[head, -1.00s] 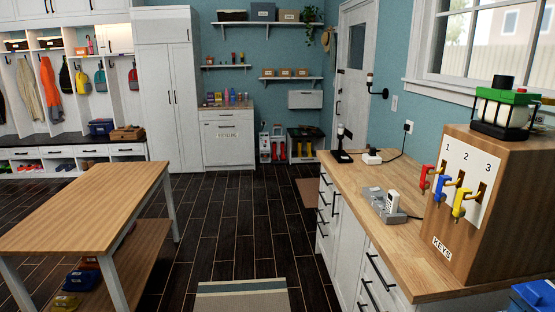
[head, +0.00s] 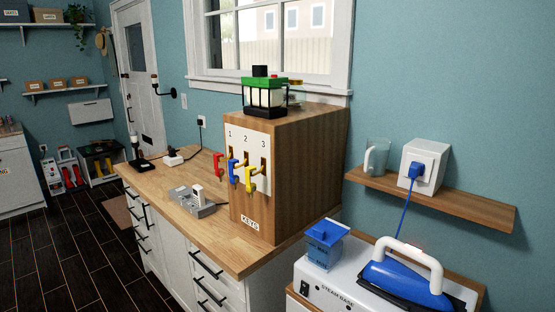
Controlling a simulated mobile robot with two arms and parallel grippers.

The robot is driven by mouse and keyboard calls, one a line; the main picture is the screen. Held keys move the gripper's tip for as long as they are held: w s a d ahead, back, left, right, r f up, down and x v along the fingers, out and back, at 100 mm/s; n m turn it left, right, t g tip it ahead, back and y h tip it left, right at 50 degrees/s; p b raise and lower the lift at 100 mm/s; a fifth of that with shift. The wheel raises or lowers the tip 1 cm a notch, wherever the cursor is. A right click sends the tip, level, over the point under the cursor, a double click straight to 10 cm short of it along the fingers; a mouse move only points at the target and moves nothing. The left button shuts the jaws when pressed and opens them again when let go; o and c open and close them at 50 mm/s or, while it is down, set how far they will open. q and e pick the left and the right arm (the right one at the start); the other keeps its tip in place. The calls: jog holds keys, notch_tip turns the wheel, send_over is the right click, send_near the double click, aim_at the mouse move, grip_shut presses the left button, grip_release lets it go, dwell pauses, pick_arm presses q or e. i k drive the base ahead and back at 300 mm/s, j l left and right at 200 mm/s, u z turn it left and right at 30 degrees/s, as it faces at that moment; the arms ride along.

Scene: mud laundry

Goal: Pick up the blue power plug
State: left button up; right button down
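The blue power plug (head: 417,172) sits against the front face of a white outlet box (head: 428,160) in the head view. It appears plugged into the box. A blue cord (head: 405,215) hangs from it down behind the blue iron (head: 405,283) with a white handle. The box stands on a wooden wall shelf (head: 470,209) at the right. Neither of my grippers shows in the head view.
A clear mug (head: 376,157) stands left of the outlet box. Below are the white steam base (head: 345,292) and a blue container (head: 324,245). The wooden KEYS cabinet (head: 305,170), with a green lantern (head: 265,95) on top, stands left on the counter (head: 215,245).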

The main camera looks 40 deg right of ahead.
aim_at(416, 169)
jog(key=z, duration=2.2)
jog(key=j+u, duration=0.2)
jog(key=l, duration=0.1)
